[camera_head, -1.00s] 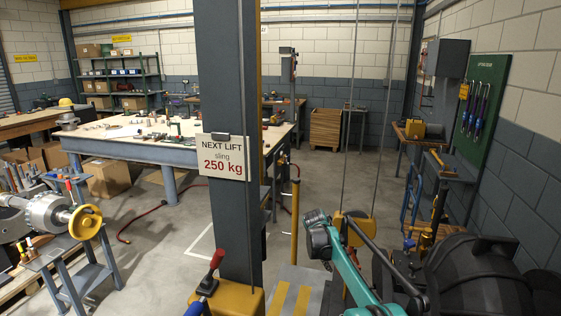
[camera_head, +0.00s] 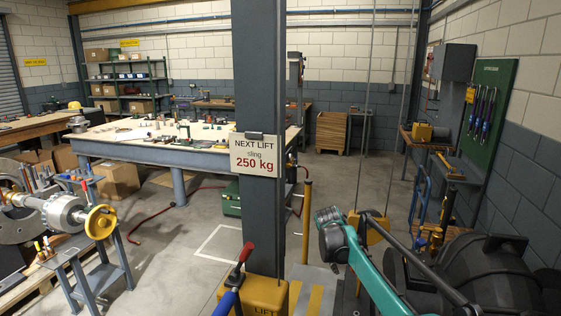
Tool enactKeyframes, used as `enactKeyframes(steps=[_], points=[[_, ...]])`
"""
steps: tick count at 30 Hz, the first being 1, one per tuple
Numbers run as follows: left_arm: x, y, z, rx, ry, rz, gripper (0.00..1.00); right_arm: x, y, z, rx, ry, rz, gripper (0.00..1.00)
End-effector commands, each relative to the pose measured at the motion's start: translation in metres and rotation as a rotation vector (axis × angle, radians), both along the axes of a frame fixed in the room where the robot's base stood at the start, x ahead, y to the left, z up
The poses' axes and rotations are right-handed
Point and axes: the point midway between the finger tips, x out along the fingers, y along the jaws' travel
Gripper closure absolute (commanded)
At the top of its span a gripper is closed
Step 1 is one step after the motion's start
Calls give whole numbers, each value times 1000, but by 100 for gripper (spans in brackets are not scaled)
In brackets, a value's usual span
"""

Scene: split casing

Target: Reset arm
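My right arm is the teal one rising from the lower right. Its grey end with my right gripper (camera_head: 328,216) is seen mostly from behind, beside the yellow hoist block (camera_head: 374,229). The fingers are not clear, so I cannot tell whether they are open or shut, and I see nothing held. My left gripper is not in view. A big black rounded casing (camera_head: 470,272) fills the lower right corner, partly behind a dark bar.
A grey column (camera_head: 262,90) carries a sign (camera_head: 258,155) reading "NEXT LIFT sling 250 kg". A workbench (camera_head: 150,152) stands behind. A shaft with a yellow wheel (camera_head: 100,222) is at left. Open floor lies between.

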Motion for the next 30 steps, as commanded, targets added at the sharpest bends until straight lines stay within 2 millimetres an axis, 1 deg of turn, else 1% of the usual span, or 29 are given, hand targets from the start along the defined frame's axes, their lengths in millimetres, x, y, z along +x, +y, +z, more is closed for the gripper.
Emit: enactKeyframes(steps=[1, 5, 8, 9, 10, 14, 15, 17, 18, 20, 21, 24, 27, 30], points=[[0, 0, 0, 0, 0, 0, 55, -11, -1, 9, 11, -8, -6, 68], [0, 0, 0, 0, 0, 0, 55, -43, -1, 32, 51, -40, -22, 68], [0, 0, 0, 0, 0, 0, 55, -82, 0, 51, 94, -73, -42, 68], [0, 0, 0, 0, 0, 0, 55, -99, 0, 58, 112, -88, -50, 68], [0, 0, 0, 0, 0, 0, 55, -112, 1, 62, 125, -100, -56, 68], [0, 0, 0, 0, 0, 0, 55, -171, 3, 72, 187, -146, -85, 68], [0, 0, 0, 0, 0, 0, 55, -190, 4, 73, 207, -161, -95, 68], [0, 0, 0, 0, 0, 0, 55, -217, 6, 72, 235, -182, -109, 68], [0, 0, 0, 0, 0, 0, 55, -235, 7, 70, 255, -198, -119, 68], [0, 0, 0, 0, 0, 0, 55, -263, 8, 65, 283, -219, -134, 68], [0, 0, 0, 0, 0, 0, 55, -280, 10, 60, 303, -234, -144, 68], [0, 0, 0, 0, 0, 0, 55, -322, 14, 43, 350, -268, -169, 68], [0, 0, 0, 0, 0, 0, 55, -355, 17, 25, 391, -299, -192, 68], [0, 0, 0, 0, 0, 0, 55, -377, 20, 8, 421, -321, -208, 68]])
